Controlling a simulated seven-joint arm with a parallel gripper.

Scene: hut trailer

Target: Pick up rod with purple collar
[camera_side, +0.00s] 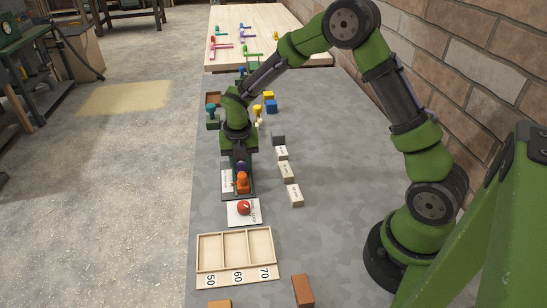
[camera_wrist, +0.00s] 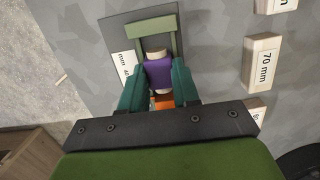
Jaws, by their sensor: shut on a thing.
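The rod with the purple collar (camera_wrist: 159,73) is between the two teal fingers of my gripper (camera_wrist: 158,84) in the wrist view. Its pale end shows above the collar, and a pale part shows below it. My gripper is shut on it, with a finger on each side of the collar. A green bracket (camera_wrist: 143,30) on a dark plate stands just beyond the rod; I cannot tell whether the rod touches it. In the side view my gripper (camera_side: 240,163) points down over the dark plate, and the rod is mostly hidden.
An orange piece (camera_side: 242,182) stands close to my gripper. A red ball (camera_side: 243,208) sits on a white card in front. Labelled blocks (camera_side: 286,171) line the right. A wooden tray (camera_side: 236,273) with three compartments is nearer. The grey table is clear further right.

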